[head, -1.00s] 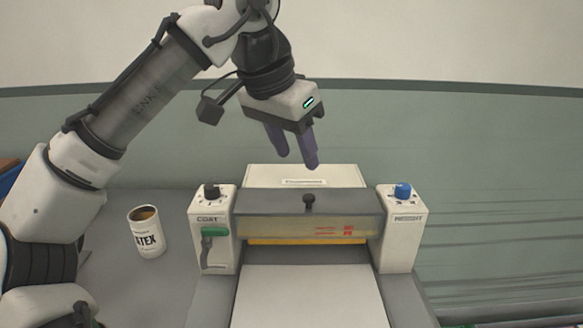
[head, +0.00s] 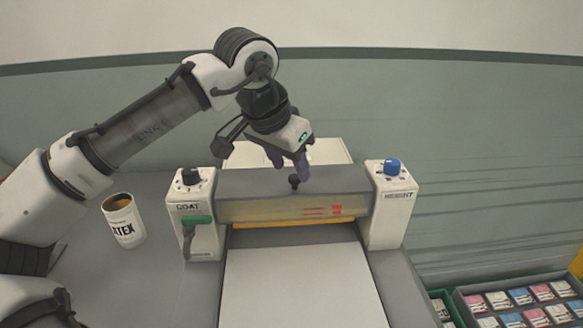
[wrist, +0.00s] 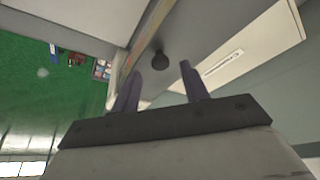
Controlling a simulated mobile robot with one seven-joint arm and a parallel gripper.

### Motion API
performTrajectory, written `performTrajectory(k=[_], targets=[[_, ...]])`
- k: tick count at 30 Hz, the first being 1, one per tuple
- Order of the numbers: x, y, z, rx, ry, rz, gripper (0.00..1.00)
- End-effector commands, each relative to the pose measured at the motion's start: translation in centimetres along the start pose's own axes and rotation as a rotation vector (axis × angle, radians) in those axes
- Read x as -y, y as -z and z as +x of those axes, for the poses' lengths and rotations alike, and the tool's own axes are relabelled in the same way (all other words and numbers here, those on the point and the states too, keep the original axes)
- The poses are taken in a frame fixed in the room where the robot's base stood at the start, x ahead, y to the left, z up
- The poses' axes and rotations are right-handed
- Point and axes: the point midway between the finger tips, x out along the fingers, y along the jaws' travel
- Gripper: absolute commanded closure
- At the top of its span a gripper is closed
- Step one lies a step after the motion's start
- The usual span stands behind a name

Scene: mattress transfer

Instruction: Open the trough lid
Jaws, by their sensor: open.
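The trough lid (head: 250,182) is the grey cover across the top of the coating machine, and it lies shut. Its small black knob (head: 294,181) stands up from the middle of the lid. In the wrist view the knob (wrist: 160,60) shows ahead of and between my fingertips. My gripper (head: 291,166) is open and empty, pointing down just above and behind the knob. My purple fingers also show in the wrist view (wrist: 160,78), apart from the knob. I cannot tell the exact gap in height.
A latex can (head: 124,222) stands at far left. Trays of small packets (head: 520,305) lie at lower right. A white sheet (head: 297,285) lies in front.

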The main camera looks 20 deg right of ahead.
Motion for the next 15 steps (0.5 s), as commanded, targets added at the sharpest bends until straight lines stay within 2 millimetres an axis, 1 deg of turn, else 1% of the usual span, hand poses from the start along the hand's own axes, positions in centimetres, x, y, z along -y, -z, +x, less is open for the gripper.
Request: performTrajectory(k=[3,6,15], targets=[[0.0,0.0,1.4,0.002,0.001,0.0,0.55],[0.0,0.0,2.0,0.0,0.001,0.0,0.55],[0.0,0.0,2.3,0.0,0.001,0.0,0.55]])
